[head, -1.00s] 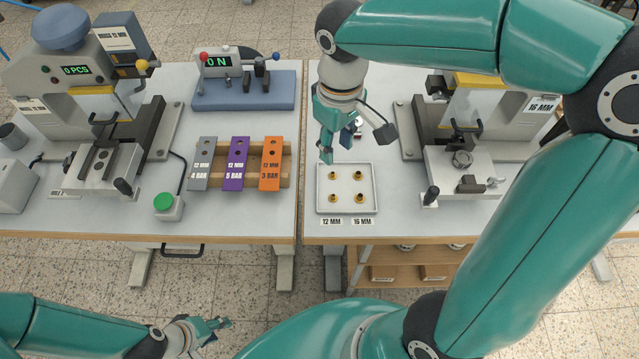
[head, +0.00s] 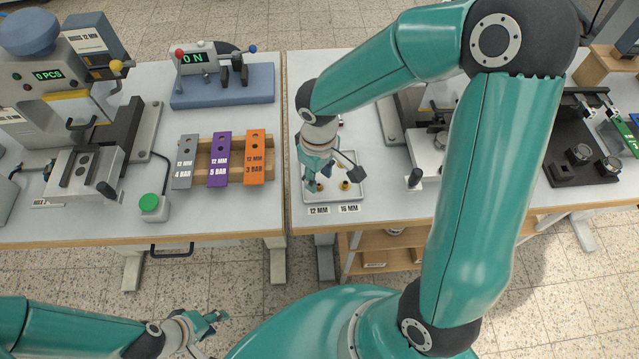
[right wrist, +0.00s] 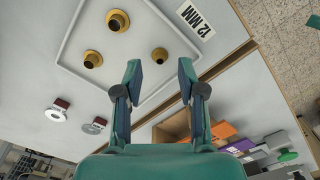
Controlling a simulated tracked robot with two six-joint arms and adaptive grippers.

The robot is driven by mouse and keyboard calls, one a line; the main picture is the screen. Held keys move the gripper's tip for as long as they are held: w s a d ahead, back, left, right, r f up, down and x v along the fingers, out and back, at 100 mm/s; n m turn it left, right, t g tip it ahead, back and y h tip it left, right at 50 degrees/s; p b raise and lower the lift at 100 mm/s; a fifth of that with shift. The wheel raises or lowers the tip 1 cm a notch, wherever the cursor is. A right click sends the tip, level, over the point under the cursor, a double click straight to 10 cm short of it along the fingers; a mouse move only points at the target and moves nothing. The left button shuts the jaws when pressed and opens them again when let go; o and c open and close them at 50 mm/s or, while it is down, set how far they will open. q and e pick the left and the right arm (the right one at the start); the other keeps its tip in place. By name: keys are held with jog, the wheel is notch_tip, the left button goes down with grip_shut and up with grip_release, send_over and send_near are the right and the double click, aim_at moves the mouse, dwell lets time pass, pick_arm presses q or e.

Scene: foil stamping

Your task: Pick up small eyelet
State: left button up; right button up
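The shallow white tray (head: 363,195) holds brass eyelets. In the head view a small eyelet (head: 319,187) shows at the front left, near the 12 MM label, and a larger eyelet (head: 345,185) to its right. My right gripper (head: 309,186) hangs over the tray's left part and hides its back left. In the right wrist view this gripper (right wrist: 158,64) is open and empty, with the small eyelet (right wrist: 159,55) between its fingertips in the picture. My left gripper (head: 218,322) looks open and empty, low at the front.
A wooden rack (head: 200,172) with grey, purple and orange blocks stands left of the tray, across the table gap. A press (head: 425,145) stands right, partly behind my right arm. Two small round items (right wrist: 58,110) (right wrist: 94,125) lie behind the tray.

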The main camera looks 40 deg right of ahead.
jog(key=shift+f, duration=1.3)
grip_shut()
jog(key=shift+r, duration=0.2)
notch_tip(320, 180, up, 20)
jog(key=shift+p, duration=0.4)
jog(key=shift+r+p, duration=1.2)
jog(key=shift+r, duration=0.2)
